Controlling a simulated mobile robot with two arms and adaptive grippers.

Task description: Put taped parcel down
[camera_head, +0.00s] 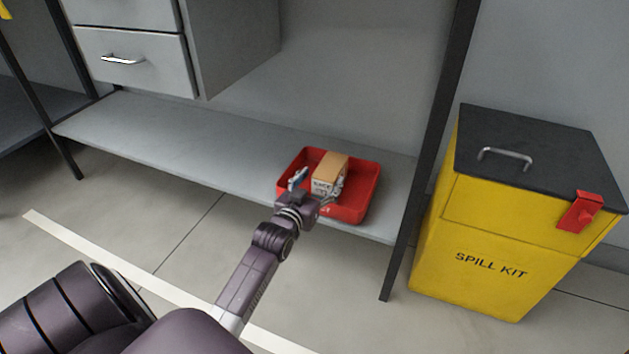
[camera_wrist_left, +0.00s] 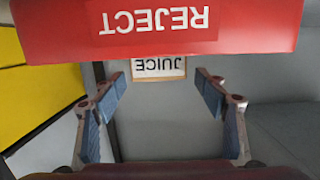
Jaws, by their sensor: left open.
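A tan cardboard box (camera_head: 331,166) with a JUICE label stands in a red tray (camera_head: 365,195) on the low grey shelf. Its label also shows in the left wrist view (camera_wrist_left: 158,67), upside down. The tray's front wall there reads REJECT (camera_wrist_left: 150,22). I cannot make out tape on the box. My left gripper (camera_head: 318,184) is open at the tray's front side, one finger to each side of the box's front face. In the left wrist view its fingers (camera_wrist_left: 162,85) are spread, with nothing held between them. My right gripper is not in view.
The grey shelf (camera_head: 190,140) is bare left of the tray. A grey drawer unit (camera_head: 135,62) hangs above its left part. A dark post (camera_head: 428,140) and a yellow spill kit bin (camera_head: 490,245) stand to the right.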

